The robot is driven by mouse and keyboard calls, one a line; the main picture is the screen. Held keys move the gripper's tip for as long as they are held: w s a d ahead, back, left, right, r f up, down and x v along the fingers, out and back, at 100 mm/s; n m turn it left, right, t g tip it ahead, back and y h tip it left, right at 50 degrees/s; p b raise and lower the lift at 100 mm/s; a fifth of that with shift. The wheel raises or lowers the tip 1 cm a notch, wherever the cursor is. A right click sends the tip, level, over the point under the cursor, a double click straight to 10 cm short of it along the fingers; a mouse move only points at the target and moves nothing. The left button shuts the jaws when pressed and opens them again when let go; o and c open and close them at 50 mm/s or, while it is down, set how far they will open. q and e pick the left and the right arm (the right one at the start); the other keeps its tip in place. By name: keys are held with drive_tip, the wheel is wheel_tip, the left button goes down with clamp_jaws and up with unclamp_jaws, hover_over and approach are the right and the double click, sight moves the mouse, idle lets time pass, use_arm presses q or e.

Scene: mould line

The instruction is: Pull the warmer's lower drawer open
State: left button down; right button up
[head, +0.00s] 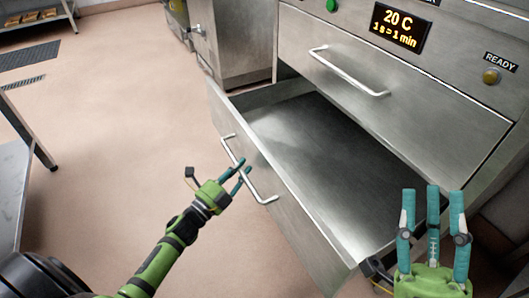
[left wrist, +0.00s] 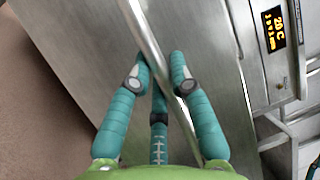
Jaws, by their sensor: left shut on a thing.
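The warmer's lower drawer (head: 292,226) stands well open in the head view, its bare metal inside showing and empty. Its bar handle (head: 257,194) is on the drawer's front; in the left wrist view the handle (left wrist: 147,37) runs slantwise between the fingers. My left gripper (head: 241,171) is shut on this handle, near its middle. My right gripper (head: 432,205) is open and empty, fingers upward, at the lower right, in front of the drawer's near end.
The warmer's upper drawer (head: 400,95) is shut, with its own bar handle (head: 347,74). A display (head: 401,24) sits above it. A steel table (head: 12,190) stands at the left edge. The floor (head: 110,130) between is clear.

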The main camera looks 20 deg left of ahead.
use_arm(q)
drive_tip(key=s+a+p, duration=0.1)
drive_tip(key=s+a, duration=0.6)
drive_tip(key=s, duration=0.1)
drive_tip(key=shift+s+p, duration=0.35)
use_arm(e)
drive_tip(key=w+d+f+m+g+h, duration=0.2)
drive_tip(key=w+f+g+h, duration=0.3)
drive_tip(key=f, duration=0.6)
drive_tip(key=shift+w+f+m+g+h, duration=0.25)
drive_tip(key=shift+w+h, duration=0.35)
drive_tip(key=shift+w, duration=0.35)
use_arm(q)
drive_tip(key=c, duration=1.4)
unclamp_jaws()
drive_tip(key=shift+c, duration=0.2)
drive_tip(key=shift+o, duration=0.3)
drive_tip(key=shift+s, duration=0.15)
use_arm(e)
drive_tip(key=shift+s+r, duration=0.1)
drive_tip(key=shift+r, duration=0.05)
